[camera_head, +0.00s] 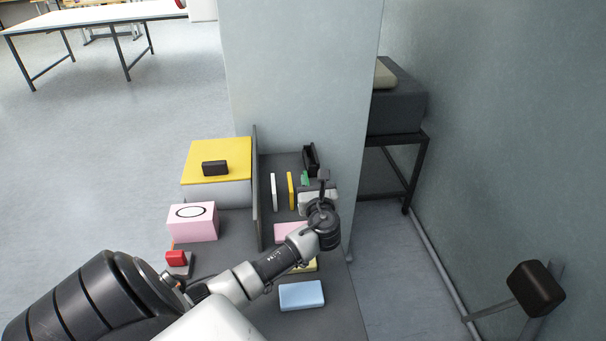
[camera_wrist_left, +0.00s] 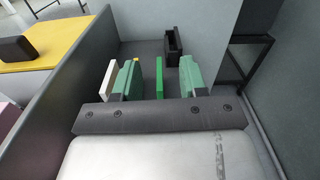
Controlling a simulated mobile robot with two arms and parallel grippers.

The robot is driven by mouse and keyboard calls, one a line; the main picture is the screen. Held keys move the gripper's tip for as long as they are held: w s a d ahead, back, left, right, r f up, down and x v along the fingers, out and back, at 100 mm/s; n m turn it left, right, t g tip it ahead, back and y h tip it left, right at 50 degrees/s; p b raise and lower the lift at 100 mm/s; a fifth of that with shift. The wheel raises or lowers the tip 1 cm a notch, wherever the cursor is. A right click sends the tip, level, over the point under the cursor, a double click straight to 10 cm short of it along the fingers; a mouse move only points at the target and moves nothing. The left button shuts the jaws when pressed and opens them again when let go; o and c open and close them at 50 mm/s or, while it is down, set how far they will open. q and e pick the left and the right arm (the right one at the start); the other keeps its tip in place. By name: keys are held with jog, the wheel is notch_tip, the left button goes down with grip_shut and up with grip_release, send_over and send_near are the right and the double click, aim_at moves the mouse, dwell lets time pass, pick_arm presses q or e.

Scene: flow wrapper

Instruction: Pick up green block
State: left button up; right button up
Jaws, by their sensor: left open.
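A thin green block (camera_wrist_left: 159,77) stands upright on the dark grey surface. In the left wrist view it shows between the two green-padded fingers of my left gripper (camera_wrist_left: 158,82), with visible gaps to both sides. My left gripper is open, and I cannot tell how far down the fingers reach beside the block. In the head view, a little of the green block (camera_head: 305,177) shows just beyond my left gripper (camera_head: 316,190), which hides the rest. My right gripper is not in view.
A yellow block (camera_head: 291,190) and a white block (camera_head: 274,192) stand upright to the left. A black open holder (camera_head: 311,160) is behind. A grey partition (camera_head: 257,190) borders the left. Pink (camera_head: 287,232) and blue (camera_head: 301,295) blocks lie nearer. A wall panel (camera_head: 300,80) rises behind.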

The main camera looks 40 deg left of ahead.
pick_arm(q)
notch_tip(320, 180, down, 6)
jog(key=shift+s+a+f+b, duration=0.15)
jog(key=shift+f+b, duration=0.1)
jog(key=shift+b, duration=0.3)
jog(key=shift+f, duration=0.75)
jog(key=shift+w+a+r, duration=0.1)
jog(key=shift+w+a, duration=0.3)
jog(key=shift+a, duration=0.05)
jog(key=shift+w+a, duration=0.35)
jog(key=shift+a, duration=0.05)
jog(key=x, duration=0.4)
jog(key=shift+w+a, duration=0.2)
jog(key=shift+a, duration=0.1)
jog(key=shift+w+a, duration=0.25)
jog(key=shift+a, duration=0.05)
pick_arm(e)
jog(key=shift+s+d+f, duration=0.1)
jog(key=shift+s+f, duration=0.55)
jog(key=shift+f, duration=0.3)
